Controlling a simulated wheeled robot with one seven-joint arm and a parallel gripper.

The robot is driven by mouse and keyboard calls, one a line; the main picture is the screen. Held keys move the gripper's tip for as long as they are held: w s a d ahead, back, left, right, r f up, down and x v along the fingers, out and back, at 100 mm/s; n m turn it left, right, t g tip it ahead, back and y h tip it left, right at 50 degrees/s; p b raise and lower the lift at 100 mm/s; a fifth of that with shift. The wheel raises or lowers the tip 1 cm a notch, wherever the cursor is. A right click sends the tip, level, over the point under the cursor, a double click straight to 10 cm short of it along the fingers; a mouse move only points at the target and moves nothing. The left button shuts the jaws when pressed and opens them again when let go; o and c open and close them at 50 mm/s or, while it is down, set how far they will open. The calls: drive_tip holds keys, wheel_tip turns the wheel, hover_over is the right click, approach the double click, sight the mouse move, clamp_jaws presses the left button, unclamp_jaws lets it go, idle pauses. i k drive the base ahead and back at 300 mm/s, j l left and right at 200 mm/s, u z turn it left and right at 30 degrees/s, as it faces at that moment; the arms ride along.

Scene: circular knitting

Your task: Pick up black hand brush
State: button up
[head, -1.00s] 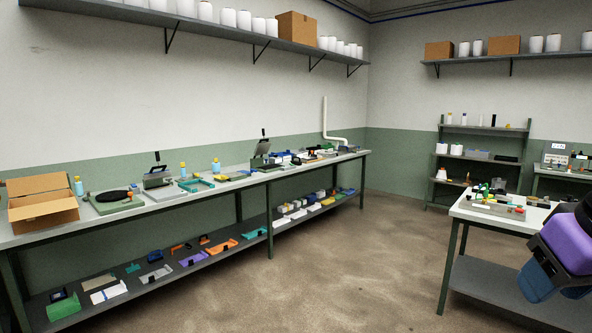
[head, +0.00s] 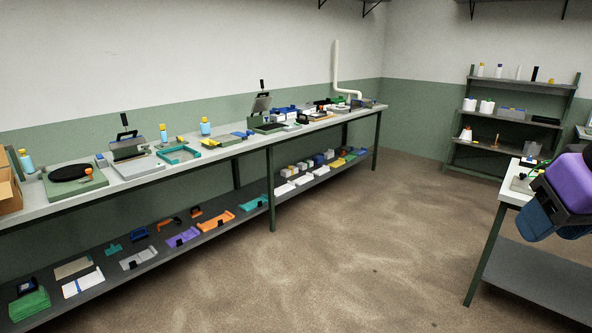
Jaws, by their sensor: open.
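I cannot pick out a black hand brush for certain; several small dark items on the long bench (head: 232,152) are too small to tell apart. Only a purple, blue and black part of my own arm shows at the right edge, in front of the side table. My gripper's fingers are not in view.
The long bench along the left wall holds a round black pad (head: 70,172), presses, bottles and trays. Its lower shelf (head: 105,252) holds coloured trays and boxes. A rack (head: 512,85) stands at the back right. A side table (head: 513,193) is at right. The floor between is clear.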

sight(305, 121)
drive_tip(key=i, duration=1.65)
drive_tip(key=i+u, duration=0.1)
drive_tip(key=i, duration=0.7)
drive_tip(key=i+l, duration=0.15)
drive_tip(key=i, duration=0.7)
drive_tip(key=i+l, duration=0.1)
drive_tip(key=i, duration=0.7)
drive_tip(key=i+u, duration=0.1)
drive_tip(key=i, duration=0.7)
drive_tip(key=i+l+u, duration=0.2)
drive_tip(key=i, duration=0.2)
drive_tip(key=i+l+u, duration=0.2)
drive_tip(key=i, duration=0.25)
drive_tip(key=i+l+u, duration=0.2)
drive_tip(key=i, duration=0.2)
